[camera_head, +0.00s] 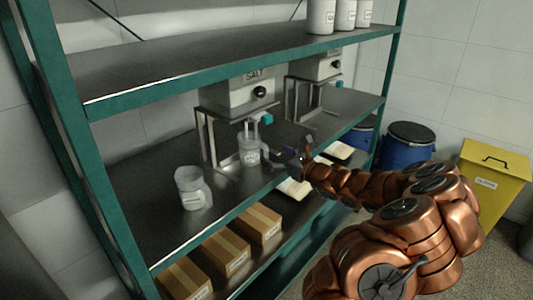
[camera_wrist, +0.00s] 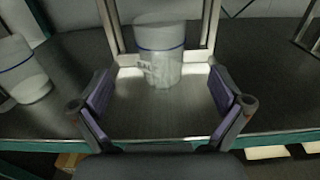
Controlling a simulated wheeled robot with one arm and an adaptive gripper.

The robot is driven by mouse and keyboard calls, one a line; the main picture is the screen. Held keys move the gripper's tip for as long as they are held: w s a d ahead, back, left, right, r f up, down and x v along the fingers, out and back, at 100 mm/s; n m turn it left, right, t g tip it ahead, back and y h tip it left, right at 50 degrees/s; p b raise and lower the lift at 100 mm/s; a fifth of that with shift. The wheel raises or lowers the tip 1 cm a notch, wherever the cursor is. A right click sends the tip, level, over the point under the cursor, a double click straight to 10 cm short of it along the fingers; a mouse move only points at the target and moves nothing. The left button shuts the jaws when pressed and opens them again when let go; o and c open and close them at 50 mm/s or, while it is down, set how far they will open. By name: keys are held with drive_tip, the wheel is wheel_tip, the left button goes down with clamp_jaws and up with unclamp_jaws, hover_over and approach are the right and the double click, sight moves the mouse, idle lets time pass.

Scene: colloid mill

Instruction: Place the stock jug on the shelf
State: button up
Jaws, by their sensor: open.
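A pale translucent jug (camera_head: 193,188) with a handle stands upright on the middle shelf (camera_head: 150,214), left of the dispenser marked SALT (camera_head: 241,92). A second clear container (camera_head: 249,150) stands under that dispenser. I cannot read which of the two is marked as stock. My gripper (camera_head: 268,156) is over the shelf's front part, in front of the second container. In the wrist view my gripper (camera_wrist: 162,98) is open and its fingers are spread on either side of this container (camera_wrist: 159,60), which has a blue band and a partly legible label. The other jug (camera_wrist: 22,72) shows at left.
A second dispenser (camera_head: 318,65) stands further right on the same shelf. White containers (camera_head: 320,17) stand on the top shelf (camera_head: 150,75). Cardboard boxes (camera_head: 224,252) lie below. Blue drums (camera_head: 405,147) and a yellow bin (camera_head: 493,184) stand right. Bare shelf surrounds the left jug.

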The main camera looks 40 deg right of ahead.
drive_tip(key=shift+v, duration=1.25)
